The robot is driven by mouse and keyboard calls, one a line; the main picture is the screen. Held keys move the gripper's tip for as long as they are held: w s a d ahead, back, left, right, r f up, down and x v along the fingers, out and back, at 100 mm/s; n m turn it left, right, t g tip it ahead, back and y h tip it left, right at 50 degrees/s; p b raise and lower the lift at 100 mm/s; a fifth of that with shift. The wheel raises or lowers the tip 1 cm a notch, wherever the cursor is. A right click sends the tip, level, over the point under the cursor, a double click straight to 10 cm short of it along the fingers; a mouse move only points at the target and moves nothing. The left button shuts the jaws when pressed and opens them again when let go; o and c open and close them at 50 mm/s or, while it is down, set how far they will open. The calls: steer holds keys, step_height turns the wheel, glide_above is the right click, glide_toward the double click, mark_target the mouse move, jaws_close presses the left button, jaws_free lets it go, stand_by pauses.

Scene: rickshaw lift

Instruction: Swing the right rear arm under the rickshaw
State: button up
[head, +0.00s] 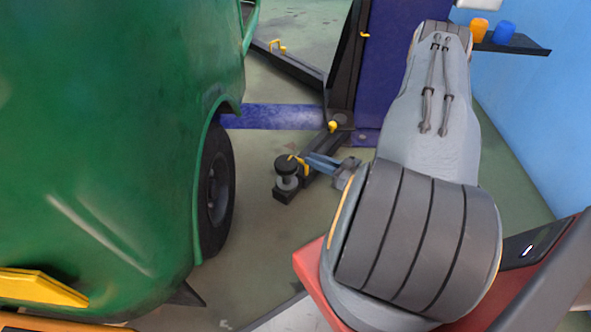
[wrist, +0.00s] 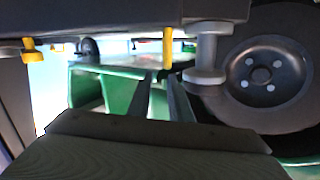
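The green rickshaw (head: 110,130) fills the left of the head view, with its rear wheel (head: 217,190) beside the lift arm; the wheel (wrist: 262,75) also shows in the wrist view. The black lift arm (head: 318,150) reaches from the blue post toward the front. It ends in a round pad (head: 287,167) and carries a yellow handle (head: 303,166). The pad stands outside the wheel, not beneath the body. My gripper (head: 310,160) is at the handle. In the wrist view its fingers (wrist: 161,78) look apart, with the handle (wrist: 168,48) just beyond the tips; contact is unclear.
The blue lift post (head: 400,60) stands behind, with a blue floor plate (head: 275,117) running left. A shelf (head: 515,44) with orange and blue items is at the right wall. Floor between wheel and pad is clear.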

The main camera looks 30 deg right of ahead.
mark_target(298, 159)
steer(key=shift+t+y, duration=0.3)
steer(key=shift+t, duration=0.2)
steer(key=w+a+b, duration=0.1)
steer(key=w+a+f+b, duration=0.1)
steer(key=w+b, duration=0.1)
steer(key=w+a+f+b, duration=0.1)
steer(key=w, duration=0.1)
steer(key=shift+w+a+f+b, duration=0.1)
steer(key=shift+a+f+b, duration=0.2)
steer(key=shift+b, duration=0.1)
steer(key=shift+r, duration=0.1)
steer(key=shift+c, duration=0.2)
jaws_close()
